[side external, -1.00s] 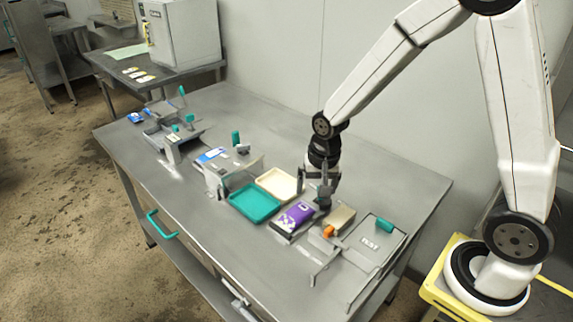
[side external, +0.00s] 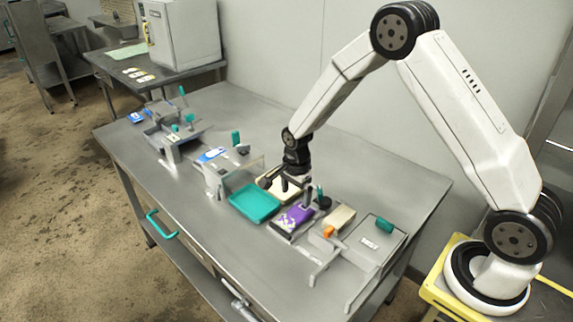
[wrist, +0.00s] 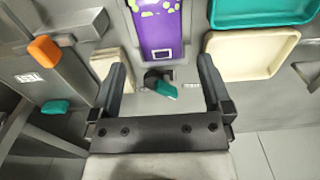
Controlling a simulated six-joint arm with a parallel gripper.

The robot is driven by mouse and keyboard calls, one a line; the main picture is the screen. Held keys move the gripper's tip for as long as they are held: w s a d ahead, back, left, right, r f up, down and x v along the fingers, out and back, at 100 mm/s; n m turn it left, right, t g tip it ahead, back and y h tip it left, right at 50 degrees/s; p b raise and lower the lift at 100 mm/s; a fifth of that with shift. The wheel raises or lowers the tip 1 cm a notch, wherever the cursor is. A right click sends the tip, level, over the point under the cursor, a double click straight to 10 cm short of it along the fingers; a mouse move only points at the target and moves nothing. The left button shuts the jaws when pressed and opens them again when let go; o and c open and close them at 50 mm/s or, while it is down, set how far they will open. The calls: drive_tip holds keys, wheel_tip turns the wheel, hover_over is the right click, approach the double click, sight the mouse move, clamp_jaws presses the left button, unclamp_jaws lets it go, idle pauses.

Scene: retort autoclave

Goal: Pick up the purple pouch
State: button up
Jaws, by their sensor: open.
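The purple pouch (side external: 296,217) lies in a grey holder near the front edge of the steel table, right of the teal tray. In the wrist view the pouch (wrist: 157,38) shows at top centre, purple with green spots and a pale label. My gripper (side external: 288,184) is open and empty, above the cream tray and behind the pouch. In the wrist view its two fingers (wrist: 160,82) are spread wide, with the pouch beyond their tips. A small dark piece with a teal handle (wrist: 165,88) shows between the fingers.
The teal tray (side external: 247,208) and cream tray (wrist: 285,58) lie left of the pouch. An orange knob (side external: 328,232), a beige block (side external: 341,216) and a flat grey fixture with a teal handle (side external: 384,225) stand to its right. Bare table lies along the back wall.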

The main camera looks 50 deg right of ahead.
sight(296, 213)
drive_tip(key=shift+f, duration=1.15)
drive_tip(key=shift+f, duration=0.15)
drive_tip(key=shift+s+d+f, duration=0.1)
drive_tip(key=shift+f, duration=2.35)
drive_tip(key=c, duration=1)
drive_tip(key=shift+r, duration=0.2)
